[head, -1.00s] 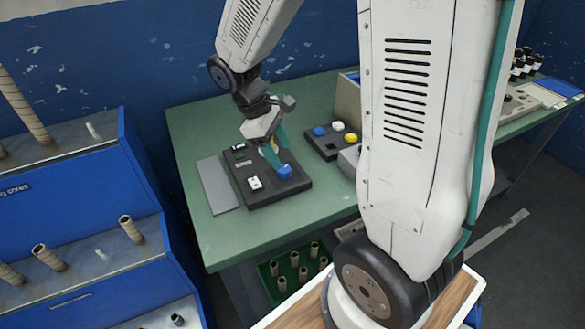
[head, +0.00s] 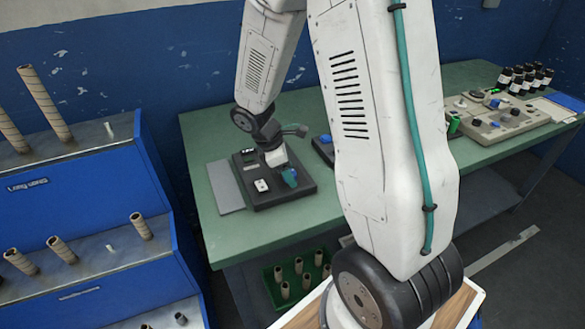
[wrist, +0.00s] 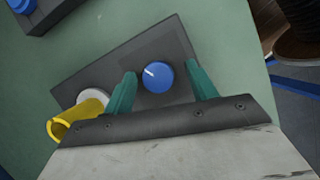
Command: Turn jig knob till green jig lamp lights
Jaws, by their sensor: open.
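The jig is a dark block (head: 285,197) on the green table, and its dark plate also fills the middle of the wrist view (wrist: 175,42). The round blue jig knob (wrist: 158,76) has a white pointer mark, pointing to the upper left in the wrist view. My gripper (wrist: 162,82) is open, with one teal finger on each side of the knob and a visible gap to it. In the head view my gripper (head: 289,174) is over the jig's right part and largely hides the knob. I cannot make out a lit green jig lamp.
A yellow tube (wrist: 75,119) with a pale end lies close beside the left finger. A grey plate (head: 225,187) lies left of the jig. A control panel (head: 500,120) and several dark bottles (head: 525,78) stand at the table's far right. A blue rack (head: 75,190) stands at left.

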